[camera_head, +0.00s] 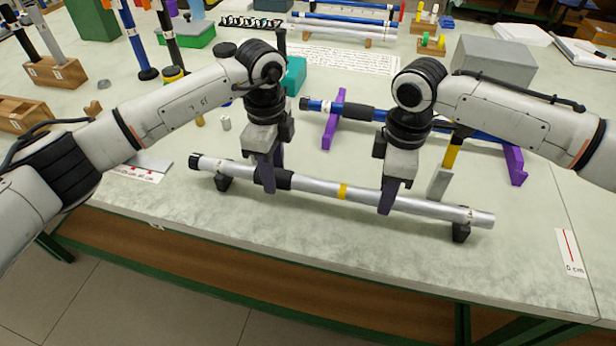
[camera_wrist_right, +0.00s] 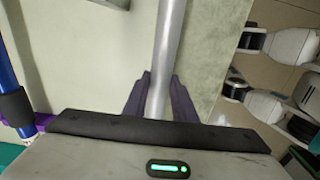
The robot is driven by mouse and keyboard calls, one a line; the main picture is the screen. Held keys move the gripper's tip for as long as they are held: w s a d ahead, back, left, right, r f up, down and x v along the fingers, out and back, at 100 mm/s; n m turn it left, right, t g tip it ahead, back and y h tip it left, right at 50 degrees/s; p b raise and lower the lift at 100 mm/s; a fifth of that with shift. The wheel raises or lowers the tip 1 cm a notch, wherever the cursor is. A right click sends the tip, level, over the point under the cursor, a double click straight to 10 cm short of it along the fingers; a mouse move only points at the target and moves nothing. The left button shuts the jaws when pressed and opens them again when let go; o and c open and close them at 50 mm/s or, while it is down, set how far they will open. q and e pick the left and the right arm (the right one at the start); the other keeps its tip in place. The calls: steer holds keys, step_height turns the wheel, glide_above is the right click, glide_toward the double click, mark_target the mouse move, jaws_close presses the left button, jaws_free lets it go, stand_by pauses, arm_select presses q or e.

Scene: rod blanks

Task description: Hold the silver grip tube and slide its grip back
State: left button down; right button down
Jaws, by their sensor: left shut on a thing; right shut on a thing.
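The silver grip tube (camera_head: 315,187) lies across two black rests (camera_head: 461,232), near the table's front edge. It has a black end cap at its left end, a black grip (camera_head: 280,179) left of its middle and a yellow band (camera_head: 342,191) to the right of the grip. My left gripper (camera_head: 267,182) is shut at the grip's left part; its fingers partly hide it. My right gripper (camera_head: 389,198) is shut on the bare silver tube, right of the yellow band. In the right wrist view the tube (camera_wrist_right: 168,45) runs between the purple-grey fingers (camera_wrist_right: 160,100).
Behind, a blue tube (camera_head: 365,113) with a dark grip lies on purple rests (camera_head: 333,122). A grey box (camera_head: 493,60) stands at the back right. A wooden block (camera_head: 55,75) holds upright rods at the left.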

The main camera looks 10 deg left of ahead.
mark_target(255, 169)
arm_select(q)
steer(key=a, duration=0.4)
steer(key=shift+w+a, duration=0.1)
steer(key=shift+w, duration=0.15)
arm_select(e)
steer(key=shift+d, duration=0.15)
arm_select(q)
steer(key=c, duration=1.3)
jaws_free()
arm_select(e)
steer(key=c, duration=2.5)
jaws_free()
steer(key=shift+c, duration=0.2)
arm_select(q)
steer(key=shift+o, duration=0.2)
arm_select(e)
jaws_close()
arm_select(q)
steer(key=shift+r, duration=0.5)
arm_select(e)
jaws_free()
arm_select(q)
step_height(255, 169, up, 11)
arm_select(e)
jaws_close()
steer(key=o, duration=1.2)
jaws_free()
steer(key=shift+c, duration=0.2)
